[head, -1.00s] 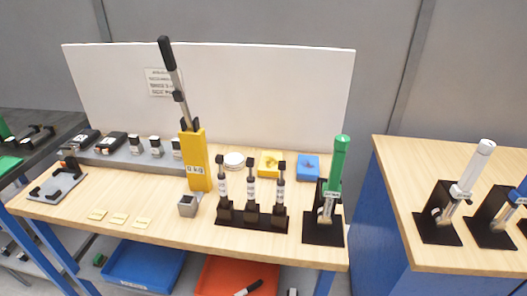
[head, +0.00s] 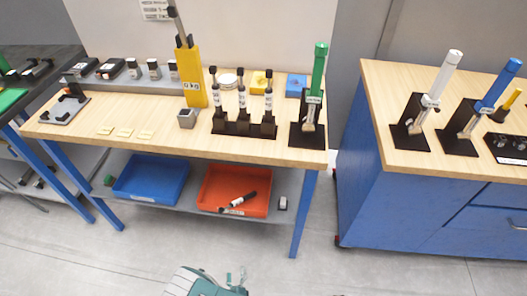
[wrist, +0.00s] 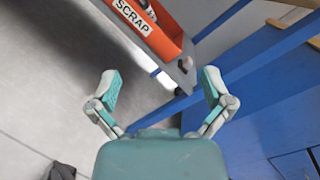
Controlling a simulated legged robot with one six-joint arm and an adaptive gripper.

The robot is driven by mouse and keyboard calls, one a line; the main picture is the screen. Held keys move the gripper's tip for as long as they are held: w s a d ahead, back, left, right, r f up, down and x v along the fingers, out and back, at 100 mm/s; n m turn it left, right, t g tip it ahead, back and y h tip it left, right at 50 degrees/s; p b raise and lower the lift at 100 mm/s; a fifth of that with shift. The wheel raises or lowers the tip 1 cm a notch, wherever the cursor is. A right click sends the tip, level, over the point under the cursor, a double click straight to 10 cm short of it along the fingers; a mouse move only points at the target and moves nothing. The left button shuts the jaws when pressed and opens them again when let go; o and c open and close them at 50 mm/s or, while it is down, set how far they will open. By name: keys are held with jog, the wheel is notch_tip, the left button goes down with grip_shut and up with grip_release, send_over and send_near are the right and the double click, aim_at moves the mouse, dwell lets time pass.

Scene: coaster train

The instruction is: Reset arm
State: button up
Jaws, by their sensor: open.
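My gripper (wrist: 158,92) is in the wrist view with its two teal-padded fingers spread wide and nothing between them. It hangs in front of the workbench, near the lower shelf. In the head view, part of my arm (head: 205,284) shows at the bottom edge, over the grey floor and apart from the bench. The orange bin (head: 262,208), labelled SCRAP in the wrist view (wrist: 166,42), lies beyond the fingers. A dark cylinder with a white band (head: 238,202) lies in that bin.
A blue bin (head: 126,189) sits left on the shelf. The wooden bench top (head: 165,143) holds a yellow press (head: 193,78), a black rack (head: 244,129) and a green-handled tool (head: 318,72). A blue cabinet (head: 375,190) stands right. The floor in front is clear.

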jog(key=w+d+r+m+g+h, duration=0.2)
jog(key=w+r+m+h, duration=0.4)
jog(key=r, duration=0.3)
jog(key=w+d+r+m+g+h, duration=0.1)
jog(key=w+d+r+m+h, duration=0.1)
jog(key=w+r+m+h, duration=0.55)
jog(key=d+r+m+g+h, duration=0.1)
jog(key=d+r+m+g, duration=0.4)
jog(key=r, duration=0.3)
jog(key=d+r+m+g+h, duration=0.1)
jog(key=d+r+m+g, duration=0.4)
jog(key=r, duration=0.4)
jog(key=s+d+r+m+g+y, duration=0.2)
jog(key=s+d+r+m+y, duration=0.1)
jog(key=s+d+r+m, duration=0.25)
jog(key=s+d+r+m+g+y, duration=0.3)
jog(key=d+r+m, duration=0.1)
jog(key=r+m, duration=0.35)
jog(key=s+d+r+m+t+y, duration=0.1)
jog(key=s+r+m+t+y, duration=0.4)
jog(key=s+r+m, duration=0.5)
jog(key=y, duration=0.2)
jog(key=shift+s+d+r+t+y, duration=0.25)
jog(key=shift+s+r+t+y, duration=0.05)
jog(key=shift+y, duration=0.05)
